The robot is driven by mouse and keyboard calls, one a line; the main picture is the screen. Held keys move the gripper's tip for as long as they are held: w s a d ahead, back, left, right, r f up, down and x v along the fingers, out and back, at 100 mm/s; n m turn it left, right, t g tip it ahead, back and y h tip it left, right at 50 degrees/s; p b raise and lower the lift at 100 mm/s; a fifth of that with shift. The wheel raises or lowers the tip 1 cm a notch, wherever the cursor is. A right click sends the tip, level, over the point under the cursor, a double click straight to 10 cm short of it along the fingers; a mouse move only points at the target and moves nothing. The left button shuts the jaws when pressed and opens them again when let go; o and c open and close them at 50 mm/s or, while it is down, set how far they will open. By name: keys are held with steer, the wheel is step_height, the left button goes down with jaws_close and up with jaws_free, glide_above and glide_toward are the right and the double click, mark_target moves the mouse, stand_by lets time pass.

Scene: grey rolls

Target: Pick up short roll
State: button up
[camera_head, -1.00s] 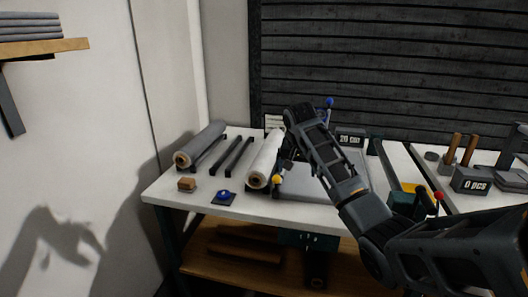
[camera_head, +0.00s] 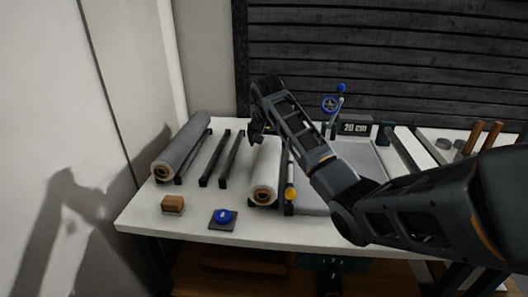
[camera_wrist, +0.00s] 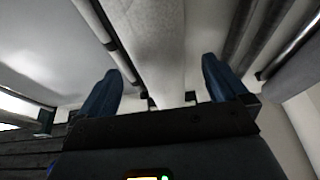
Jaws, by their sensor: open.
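A white roll (camera_head: 264,172) with a brown core lies on the table, its open end toward me. A longer-looking grey roll (camera_head: 182,145) lies to its left. My gripper (camera_head: 256,132) hangs above the far part of the white roll, partly hidden by my own arm. In the wrist view, the two blue fingers of my gripper (camera_wrist: 160,66) are spread wide and empty. A pale roll surface (camera_wrist: 152,42) runs between and beyond them. I cannot tell how far the fingertips are above it.
Two dark bars (camera_head: 221,158) lie between the rolls. A wooden block (camera_head: 173,204) and a blue button (camera_head: 222,216) sit at the front. A lever with a yellow knob (camera_head: 291,194) stands right of the white roll. A "20 cm" display (camera_head: 355,128) is at the back.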

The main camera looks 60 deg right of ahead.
steer(key=shift+s+p+x, duration=0.15)
steer(key=shift+x, duration=1.6)
steer(key=shift+s+p+x, duration=0.1)
steer(key=shift+p+x, duration=0.05)
steer(key=shift+x, duration=1.65)
steer(key=shift+a+f, duration=0.1)
steer(key=shift+c, duration=0.5)
steer(key=c, duration=1)
